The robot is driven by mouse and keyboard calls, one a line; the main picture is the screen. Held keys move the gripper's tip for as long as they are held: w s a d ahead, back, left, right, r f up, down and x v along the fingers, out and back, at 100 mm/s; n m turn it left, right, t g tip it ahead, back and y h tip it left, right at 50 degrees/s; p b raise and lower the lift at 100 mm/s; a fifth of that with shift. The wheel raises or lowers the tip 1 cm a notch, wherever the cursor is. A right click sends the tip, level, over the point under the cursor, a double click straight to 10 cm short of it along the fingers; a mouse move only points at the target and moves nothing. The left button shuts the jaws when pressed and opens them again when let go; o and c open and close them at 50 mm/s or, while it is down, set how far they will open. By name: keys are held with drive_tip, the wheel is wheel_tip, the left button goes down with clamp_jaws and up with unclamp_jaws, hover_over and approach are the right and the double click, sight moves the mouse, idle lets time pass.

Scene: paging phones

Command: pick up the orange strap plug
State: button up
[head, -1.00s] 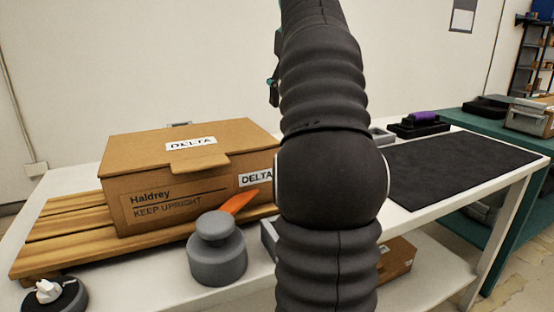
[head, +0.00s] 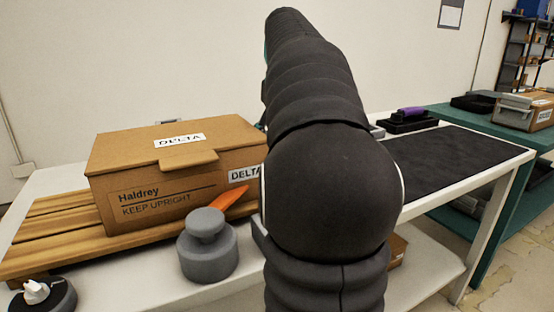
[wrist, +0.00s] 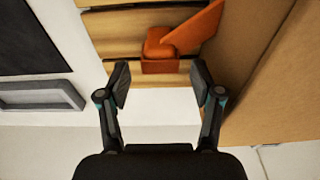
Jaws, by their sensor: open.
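The orange strap plug (wrist: 159,48) shows in the wrist view as a small block with a flat strap slanting up to the right. It is by the wooden slats, close beside the cardboard box (wrist: 268,75). My gripper (wrist: 160,78) is open and empty, with the plug ahead of its fingertips, roughly centred between them and apart from them. In the head view only an orange strap (head: 233,198) shows, behind the grey knobbed object. There my arm hides the gripper.
The Haldrey box (head: 180,185) stands on wooden slats (head: 50,235). A grey knobbed object (head: 208,255) and a black disc with a white top (head: 45,297) stand in front. A grey tray (wrist: 42,96) lies left in the wrist view. A dark mat (head: 465,160) lies bare at right.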

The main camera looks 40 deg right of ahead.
drive_tip(key=shift+w+f, duration=0.15)
drive_tip(key=shift+f, duration=1.4)
clamp_jaws()
drive_tip(key=shift+r, duration=0.1)
drive_tip(key=shift+r, duration=0.5)
drive_tip(key=r, duration=0.2)
drive_tip(key=s+r, duration=0.1)
drive_tip(key=shift+d+r+p, duration=0.3)
drive_tip(key=shift+d+r, duration=0.05)
drive_tip(key=shift+d, duration=0.05)
drive_tip(key=s+d+r, duration=0.4)
drive_tip(key=s+r, duration=0.2)
drive_tip(key=s, duration=0.3)
drive_tip(key=shift+d, duration=0.4)
